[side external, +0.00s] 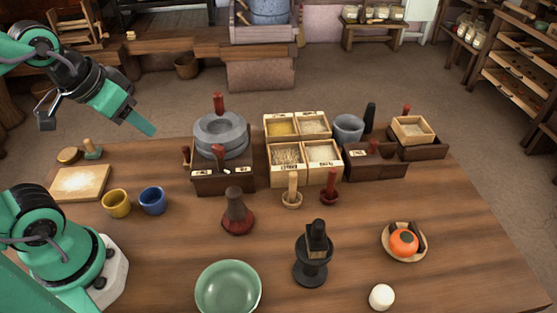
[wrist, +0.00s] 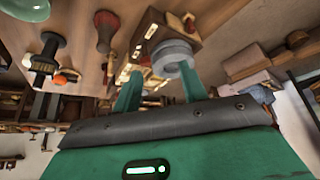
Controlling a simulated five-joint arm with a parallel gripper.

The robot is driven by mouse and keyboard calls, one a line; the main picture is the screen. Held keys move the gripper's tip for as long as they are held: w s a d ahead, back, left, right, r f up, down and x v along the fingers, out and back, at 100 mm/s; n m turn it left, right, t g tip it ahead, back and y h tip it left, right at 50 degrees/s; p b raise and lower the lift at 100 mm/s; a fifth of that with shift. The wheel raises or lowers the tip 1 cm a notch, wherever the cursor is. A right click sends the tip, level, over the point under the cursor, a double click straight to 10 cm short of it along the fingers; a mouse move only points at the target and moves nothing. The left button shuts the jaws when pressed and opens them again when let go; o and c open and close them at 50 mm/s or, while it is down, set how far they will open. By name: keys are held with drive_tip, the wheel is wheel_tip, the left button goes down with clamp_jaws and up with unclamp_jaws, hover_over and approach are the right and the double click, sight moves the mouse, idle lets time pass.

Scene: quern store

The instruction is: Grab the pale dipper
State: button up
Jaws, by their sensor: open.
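The pale dipper (side external: 292,190), with an upright light wooden handle and a small round base, stands on the table in the side external view. It stands in front of the grain boxes, just left of a similar red dipper (side external: 330,188). My gripper (side external: 148,128) is raised over the table's back left, well to the left of the dipper and above it. In the wrist view, the gripper (wrist: 157,88) has its two green fingers spread with nothing between them. The wrist view is tilted, and I cannot clearly make out the pale dipper there.
The stone quern (side external: 221,137) stands between my gripper and the dipper. Grain boxes (side external: 303,160) stand behind the dipper. A red-brown brush (side external: 236,212), a dark stand (side external: 313,255) and a green bowl (side external: 228,290) stand in front.

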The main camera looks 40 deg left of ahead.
drive_tip(key=shift+w, duration=0.1)
drive_tip(key=n+g, duration=0.3)
drive_tip(key=g, duration=0.2)
hover_over(292, 202)
drive_tip(key=a, duration=0.1)
wheel_tip(292, 202, down, 13)
drive_tip(key=shift+r, duration=0.1)
drive_tip(key=shift+w+d+f+n+g, duration=0.2)
drive_tip(key=shift+d+f+n+g, duration=0.15)
drive_tip(key=shift+f, duration=4.1)
